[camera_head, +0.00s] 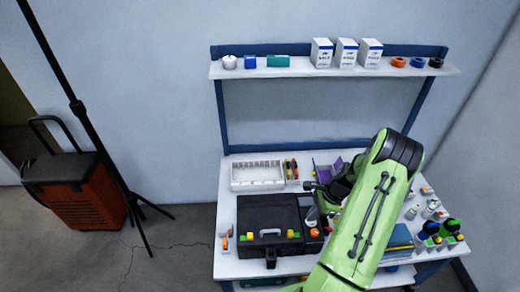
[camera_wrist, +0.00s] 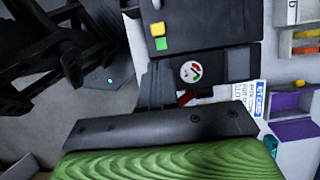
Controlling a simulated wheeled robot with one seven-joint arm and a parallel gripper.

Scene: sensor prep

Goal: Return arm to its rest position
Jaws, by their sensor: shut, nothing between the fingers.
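My green arm (camera_head: 372,215) reaches up from the bottom of the head view over the right half of the workbench (camera_head: 225,190) and bends at a black joint. My black gripper (camera_head: 320,188) points left above the middle of the bench, beside a purple bin (camera_head: 324,171). It is shut with nothing held. The arm hides part of the bench behind it. In the wrist view, dark gripper parts fill the upper left, and the green arm link lies along the bottom.
A black toolbox (camera_head: 262,218) stands front left on the bench, a white rack (camera_head: 257,174) behind it. Small bottles (camera_head: 432,228) and boxes stand at right. A shelf (camera_head: 300,70) with white boxes is at the back. An orange-black case (camera_head: 75,190) and a tripod (camera_head: 108,165) stand left.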

